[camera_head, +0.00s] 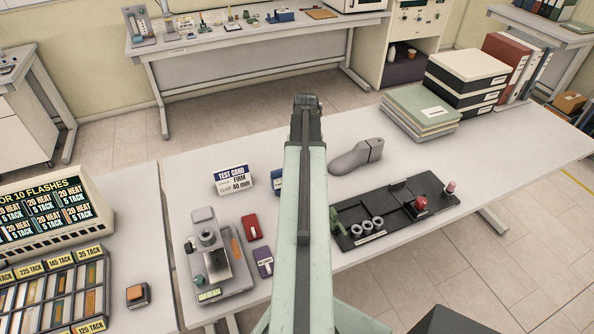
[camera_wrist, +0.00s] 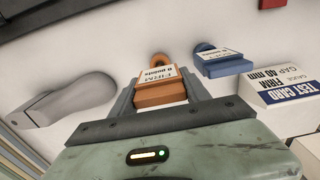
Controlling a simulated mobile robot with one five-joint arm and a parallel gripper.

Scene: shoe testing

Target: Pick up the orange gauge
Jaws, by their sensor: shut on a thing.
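In the wrist view the orange gauge (camera_wrist: 158,97), a block with a white label reading FIRM and a rounded orange end, sits between the two fingers of my gripper (camera_wrist: 160,96). The fingers are shut on its sides. I cannot tell whether it touches the table. In the head view my arm hides the gauge and the fingertips. A similar blue gauge (camera_wrist: 225,66) lies just to the right of it in the wrist view; part of it shows beside my arm in the head view (camera_head: 277,183).
The white test card (camera_head: 233,179) stands left of my arm, and also shows in the wrist view (camera_wrist: 282,98). The grey shoe last (camera_head: 355,157) lies to the right. A black tray (camera_head: 350,240) with rings, a small tester (camera_head: 212,262), and red (camera_head: 252,227) and purple (camera_head: 263,262) blocks are nearer.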

